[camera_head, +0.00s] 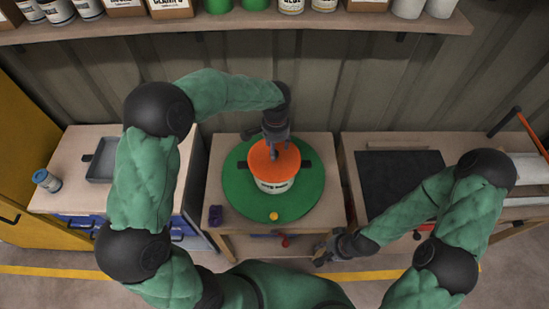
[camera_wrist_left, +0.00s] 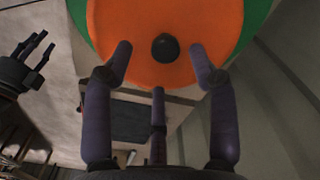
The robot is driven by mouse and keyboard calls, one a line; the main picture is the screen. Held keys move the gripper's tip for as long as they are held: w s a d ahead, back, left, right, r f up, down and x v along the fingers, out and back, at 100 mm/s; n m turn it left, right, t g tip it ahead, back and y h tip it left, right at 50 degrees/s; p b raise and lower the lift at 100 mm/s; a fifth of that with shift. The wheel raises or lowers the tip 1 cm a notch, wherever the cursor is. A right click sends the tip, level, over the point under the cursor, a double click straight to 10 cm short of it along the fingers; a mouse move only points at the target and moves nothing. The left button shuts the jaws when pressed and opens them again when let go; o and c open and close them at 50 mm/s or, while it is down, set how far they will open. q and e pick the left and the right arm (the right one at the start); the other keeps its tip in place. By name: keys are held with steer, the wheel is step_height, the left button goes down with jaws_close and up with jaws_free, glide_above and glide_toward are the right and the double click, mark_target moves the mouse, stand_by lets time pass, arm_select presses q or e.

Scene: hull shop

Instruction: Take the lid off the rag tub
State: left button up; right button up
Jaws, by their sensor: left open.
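The rag tub (camera_head: 275,186) is white with a dark printed label and stands on a round green disc (camera_head: 240,192) on the middle table. Its orange lid (camera_head: 262,160) is on it; the lid (camera_wrist_left: 215,30) fills the top of the left wrist view, with a dark round knob (camera_wrist_left: 165,47) at its middle. My left gripper (camera_head: 275,155) is above the lid, fingers pointing down. In the left wrist view my left gripper (camera_wrist_left: 160,65) is open, its fingers spread on the near side of the knob and apart from it. My right gripper (camera_head: 322,252) is open and empty by the table's front edge.
A left bench holds a grey tray (camera_head: 104,160) and a blue can (camera_head: 46,180). A shelf (camera_head: 240,24) with containers runs along the back wall.

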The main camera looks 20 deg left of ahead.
arm_select(q)
steer(key=f, duration=0.1)
steer(key=f+b, duration=0.1)
steer(key=f, duration=0.3)
steer(key=shift+w+a, duration=0.2)
steer(key=shift+a, duration=0.05)
steer(key=shift+r, duration=0.1)
jaws_close()
steer(key=shift+r, duration=0.55)
step_height(320, 180, up, 2)
steer(key=shift+r, duration=0.1)
steer(key=s+d+r+p, duration=0.3)
steer(key=s+d+r, duration=0.4)
steer(key=s, duration=0.5)
step_height(320, 180, up, 3)
steer(key=shift+d+f+p, duration=0.15)
steer(key=shift+p, duration=0.2)
